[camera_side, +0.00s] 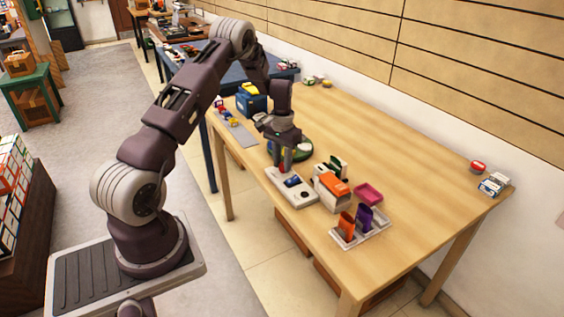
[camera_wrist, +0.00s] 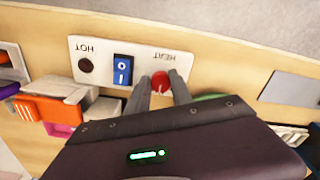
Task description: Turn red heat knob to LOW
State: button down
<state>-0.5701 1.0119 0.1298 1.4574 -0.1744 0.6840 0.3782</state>
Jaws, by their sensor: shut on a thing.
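A white control panel (camera_side: 305,197) lies on the wooden table, under my gripper in the side view. In the wrist view the panel (camera_wrist: 105,71) shows upside down, with a red knob (camera_wrist: 160,80) under the word HEAT. A blue rocker switch (camera_wrist: 123,70) sits in its middle and a dark round part (camera_wrist: 86,66) sits near the word HOT. My gripper (camera_wrist: 160,88) has its two fingers on either side of the red knob and is shut on it. A pale mark shows on the knob; no LOW label is readable.
An orange-and-white box (camera_side: 331,188), a pink tray (camera_side: 369,194) and a rack (camera_side: 361,236) with orange and purple pieces stand near the panel. A green round thing (camera_side: 303,150) lies behind my gripper.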

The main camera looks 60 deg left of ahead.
jog(key=n, duration=0.4)
jog(key=shift+w, duration=0.1)
jog(key=n, duration=0.4)
jog(key=shift+w+d+n, duration=0.1)
jog(key=shift+n, duration=0.5)
jog(key=c, duration=1.1)
grip_release()
jog(key=shift+r, duration=0.1)
notch_tip(320, 180, up, 7)
jog(key=shift+f, duration=0.1)
